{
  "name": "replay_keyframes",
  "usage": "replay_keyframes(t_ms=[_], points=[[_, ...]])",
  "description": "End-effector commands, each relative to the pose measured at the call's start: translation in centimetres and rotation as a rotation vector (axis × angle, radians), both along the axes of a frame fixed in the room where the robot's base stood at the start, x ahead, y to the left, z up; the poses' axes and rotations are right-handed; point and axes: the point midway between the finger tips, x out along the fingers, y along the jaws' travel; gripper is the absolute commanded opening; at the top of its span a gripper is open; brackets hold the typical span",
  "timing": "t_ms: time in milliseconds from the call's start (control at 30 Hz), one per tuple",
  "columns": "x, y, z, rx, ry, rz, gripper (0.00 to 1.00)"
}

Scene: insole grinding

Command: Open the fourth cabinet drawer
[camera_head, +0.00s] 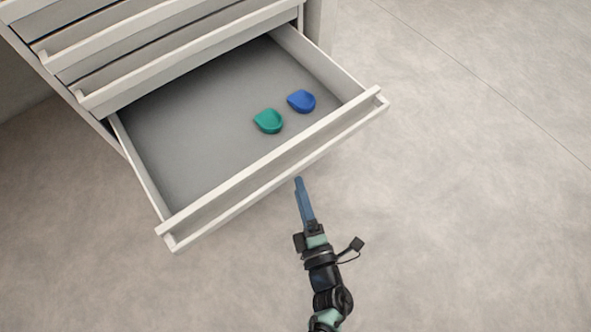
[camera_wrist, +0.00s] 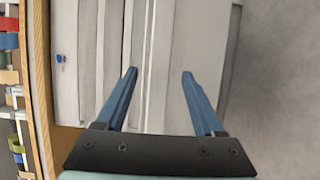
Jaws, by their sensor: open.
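The cabinet (camera_head: 92,118) stands at the upper left in the head view. One low drawer (camera_head: 150,188) is pulled far out, with its grey floor showing. A green insole piece (camera_head: 268,121) and a blue insole piece (camera_head: 301,100) lie inside it, apart from each other.
Closed drawers with long rail handles (camera_head: 190,50) sit above the open one. Grey floor (camera_head: 470,200) is clear to the right and in front. In the wrist view, a wooden-edged shelf (camera_wrist: 38,90) with coloured rolls stands at the left.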

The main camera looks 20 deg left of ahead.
Motion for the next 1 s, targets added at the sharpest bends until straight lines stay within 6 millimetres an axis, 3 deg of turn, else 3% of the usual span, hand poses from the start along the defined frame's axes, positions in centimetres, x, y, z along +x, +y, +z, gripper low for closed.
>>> replay_keyframes(t_ms=[200,367,1000], points=[[-3.9,-2.2,0.2,0.0,0.002,-0.001,0.7],[-5.4,-3.0,0.1,0.0,0.001,0.001,0.7],[-5.8,-3.3,0.0,0.0,-0.001,0.001,0.7]])
